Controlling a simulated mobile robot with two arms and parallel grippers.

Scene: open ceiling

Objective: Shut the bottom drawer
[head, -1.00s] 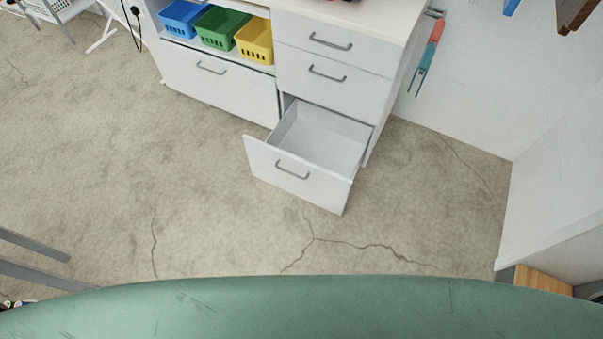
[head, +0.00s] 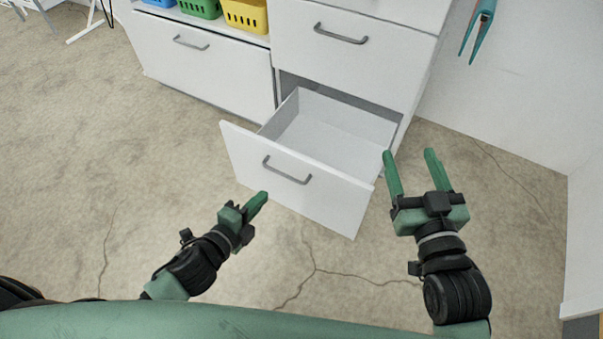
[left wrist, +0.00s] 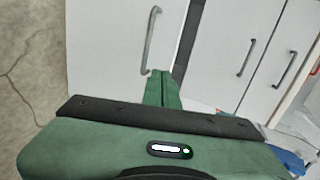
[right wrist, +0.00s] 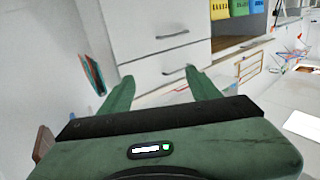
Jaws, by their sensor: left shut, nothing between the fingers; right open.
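The bottom drawer (head: 295,183) is pulled well out of the white cabinet. Its front carries a grey handle (head: 287,171), and its inside is empty. My left gripper (head: 264,194) is shut and empty. In the head view it appears just in front of the drawer front's lower left part; whether it touches cannot be told. The left wrist view shows its closed fingers (left wrist: 162,78) near white fronts with grey handles. My right gripper (head: 409,153) is open and empty, right of the drawer's front corner. Its spread fingers also show in the right wrist view (right wrist: 160,78).
A closed wide drawer (head: 205,65) lies left of the open one, with a closed drawer (head: 345,55) above it. Yellow (head: 246,14) and green (head: 199,8) baskets sit on the shelf. A white wall (head: 520,90) stands right. Cracked floor (head: 120,180) is clear at left.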

